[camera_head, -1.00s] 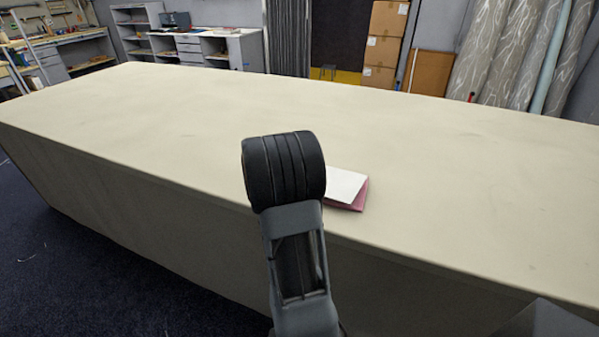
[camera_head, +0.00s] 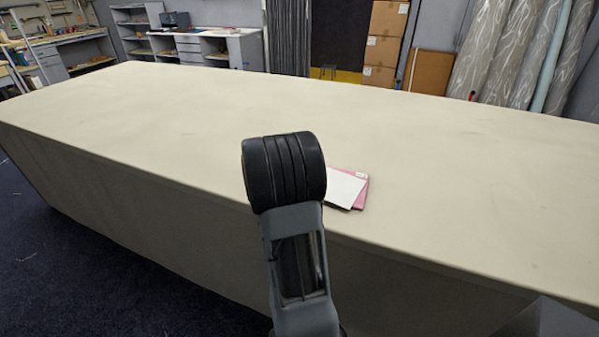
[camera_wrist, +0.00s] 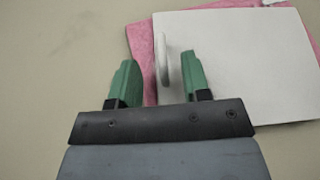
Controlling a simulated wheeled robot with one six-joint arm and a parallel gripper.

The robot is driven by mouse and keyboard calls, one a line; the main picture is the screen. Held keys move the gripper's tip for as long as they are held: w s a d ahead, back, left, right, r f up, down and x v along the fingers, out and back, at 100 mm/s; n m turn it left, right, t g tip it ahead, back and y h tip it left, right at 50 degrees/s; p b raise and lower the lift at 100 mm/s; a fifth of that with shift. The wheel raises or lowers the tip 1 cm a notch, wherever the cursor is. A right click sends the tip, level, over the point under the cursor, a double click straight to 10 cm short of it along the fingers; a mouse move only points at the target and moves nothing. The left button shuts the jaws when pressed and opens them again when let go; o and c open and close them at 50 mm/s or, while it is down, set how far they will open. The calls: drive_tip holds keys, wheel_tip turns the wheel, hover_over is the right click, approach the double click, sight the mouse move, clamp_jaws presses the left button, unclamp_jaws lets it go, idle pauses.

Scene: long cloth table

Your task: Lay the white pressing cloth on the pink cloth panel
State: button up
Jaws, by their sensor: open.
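The white pressing cloth (camera_head: 343,188) lies on the pink cloth panel (camera_head: 361,192) near the table's front edge, looking flat. In the wrist view the white cloth (camera_wrist: 235,70) covers most of the pink panel (camera_wrist: 141,40) and sits slightly turned on it. Pink shows along the left, the back and the right. A pale upright tab (camera_wrist: 162,60) stands at the white cloth's left edge. My gripper (camera_wrist: 158,65) is open, its green fingers on either side of this tab with gaps. In the head view my arm hides the fingers and the cloth's left part.
The long cream table (camera_head: 200,120) is bare around the cloths. A small white label (camera_head: 361,175) lies at the pink panel's far corner. Shelves, boxes (camera_head: 385,45) and fabric rolls (camera_head: 510,50) stand beyond the table.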

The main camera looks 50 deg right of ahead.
drive_tip(key=shift+a, duration=0.1)
drive_tip(key=v, duration=1.3)
drive_tip(key=shift+a+r, duration=0.15)
drive_tip(key=shift+a, duration=0.15)
